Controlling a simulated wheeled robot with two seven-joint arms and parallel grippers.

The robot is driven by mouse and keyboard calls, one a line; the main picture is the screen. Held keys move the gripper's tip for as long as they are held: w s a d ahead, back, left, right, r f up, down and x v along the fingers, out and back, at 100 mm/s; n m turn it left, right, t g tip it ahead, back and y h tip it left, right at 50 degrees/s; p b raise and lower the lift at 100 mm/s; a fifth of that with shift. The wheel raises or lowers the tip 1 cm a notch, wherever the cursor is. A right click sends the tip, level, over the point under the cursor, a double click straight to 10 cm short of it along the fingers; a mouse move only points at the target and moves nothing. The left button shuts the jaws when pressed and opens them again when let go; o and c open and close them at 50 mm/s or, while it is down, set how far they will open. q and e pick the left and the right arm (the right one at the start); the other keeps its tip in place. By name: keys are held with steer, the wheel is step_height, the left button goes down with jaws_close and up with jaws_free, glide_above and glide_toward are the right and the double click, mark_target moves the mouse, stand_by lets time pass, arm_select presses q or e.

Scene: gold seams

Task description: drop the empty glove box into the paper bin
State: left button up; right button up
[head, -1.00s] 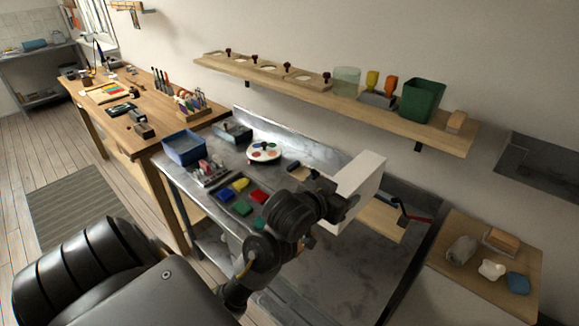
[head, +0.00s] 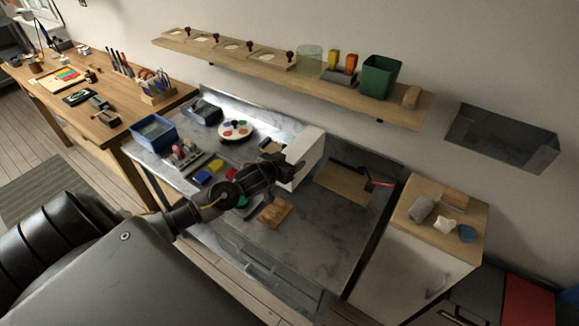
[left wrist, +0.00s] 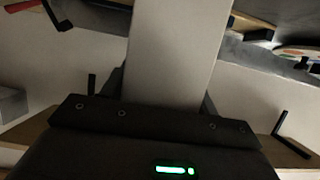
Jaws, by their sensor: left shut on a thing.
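My left gripper (head: 275,172) is shut on a plain white box, the glove box (head: 303,155), and holds it above the metal bench. In the left wrist view the pale box (left wrist: 175,50) stands up between the fingers of my gripper and fills the middle. Its opening and inside do not show. At the bottom right of the head view are the tops of a dark grey bin (head: 478,292), a red bin (head: 527,302) and a blue edge (head: 570,296). I cannot tell which is the paper bin. My right gripper is not in view.
The metal bench (head: 335,235) holds a blue tub (head: 150,133), a round palette (head: 236,130) and colour blocks. A cabinet (head: 418,268) with a wooden top stands between bench and bins. A wooden shelf (head: 215,60) and a dark wall tray (head: 503,137) hang behind.

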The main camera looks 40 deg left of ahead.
arm_select(q)
steer(key=shift+w+a+f+p, duration=0.15)
steer(key=shift+f+p, duration=0.15)
steer(key=shift+f, duration=0.5)
steer(key=shift+w+a+f+p, duration=0.15)
steer(key=shift+f+p, duration=0.15)
steer(key=shift+f, duration=0.5)
steer(key=shift+s+f, duration=0.15)
steer(key=shift+f, duration=0.1)
steer(key=shift+f, duration=0.15)
steer(key=o, duration=1)
steer(key=shift+c, duration=0.2)
